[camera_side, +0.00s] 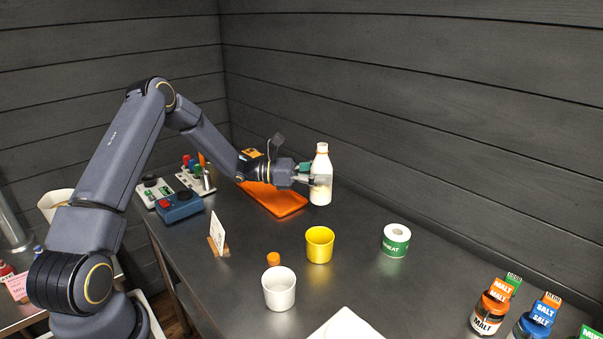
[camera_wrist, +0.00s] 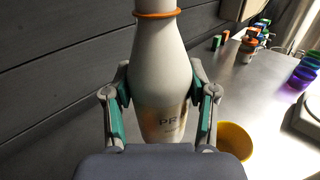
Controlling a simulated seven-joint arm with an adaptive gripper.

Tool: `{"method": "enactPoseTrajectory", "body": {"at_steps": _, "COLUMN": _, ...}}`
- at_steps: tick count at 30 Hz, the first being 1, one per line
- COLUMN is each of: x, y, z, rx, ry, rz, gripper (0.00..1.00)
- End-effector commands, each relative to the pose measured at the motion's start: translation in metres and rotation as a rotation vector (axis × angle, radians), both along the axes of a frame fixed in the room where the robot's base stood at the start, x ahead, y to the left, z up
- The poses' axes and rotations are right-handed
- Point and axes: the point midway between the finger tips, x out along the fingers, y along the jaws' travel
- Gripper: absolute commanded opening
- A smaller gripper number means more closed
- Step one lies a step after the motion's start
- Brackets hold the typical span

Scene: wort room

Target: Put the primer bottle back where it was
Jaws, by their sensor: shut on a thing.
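The primer bottle is white with a tapered neck and shows in the side view (camera_side: 321,165), upright at the back of the counter near the wall. In the wrist view the bottle (camera_wrist: 160,70) has an orange ring at its neck and lettering starting "PR". My gripper (camera_side: 310,180) is shut around its body from the left; in the wrist view both fingers (camera_wrist: 160,100) press on its sides. An orange tray (camera_side: 290,207) lies below and left of my gripper.
A card stand (camera_side: 219,234) and a blue control box (camera_side: 180,207) are at left. Labelled jars (camera_side: 490,312) stand at right.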

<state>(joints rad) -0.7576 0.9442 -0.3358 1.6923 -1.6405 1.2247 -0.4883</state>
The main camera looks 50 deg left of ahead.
Motion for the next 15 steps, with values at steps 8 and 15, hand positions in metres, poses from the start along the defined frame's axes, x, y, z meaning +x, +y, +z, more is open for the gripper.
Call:
{"method": "enactPoseTrajectory", "body": {"at_steps": 8, "x": 0.05, "y": 0.005, "z": -0.048, "rx": -0.001, "ry": 0.001, "rz": -0.001, "gripper": 0.14}}
{"method": "enactPoseTrajectory", "body": {"at_steps": 15, "x": 0.065, "y": 0.007, "z": -0.065, "rx": 0.0, "ry": 0.0, "rz": 0.0, "gripper": 0.14}}
